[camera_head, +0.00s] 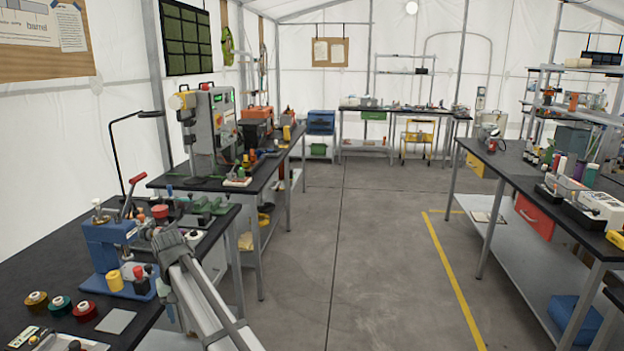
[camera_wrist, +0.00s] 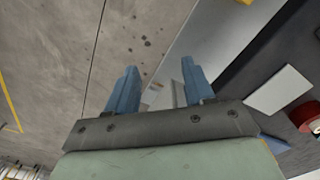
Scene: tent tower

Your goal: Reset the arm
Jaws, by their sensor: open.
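My gripper (camera_wrist: 158,85) shows in the wrist view with its two blue fingers spread apart and nothing between them. Past the fingers I see the grey concrete floor and the edge of a dark bench. In the head view my arm reaches in from the bottom, beside the left bench (camera_head: 50,265). Its far end is by the bench's right edge, near a blue press (camera_head: 108,247). The fingers cannot be made out in the head view.
Several thread spools, one of them red (camera_head: 85,310), and a grey square plate (camera_head: 116,321) lie on the near left bench. A second bench with a grey machine (camera_head: 203,125) stands behind. The floor aisle (camera_head: 370,260) is clear. A right bench (camera_head: 520,178) holds bottles and devices.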

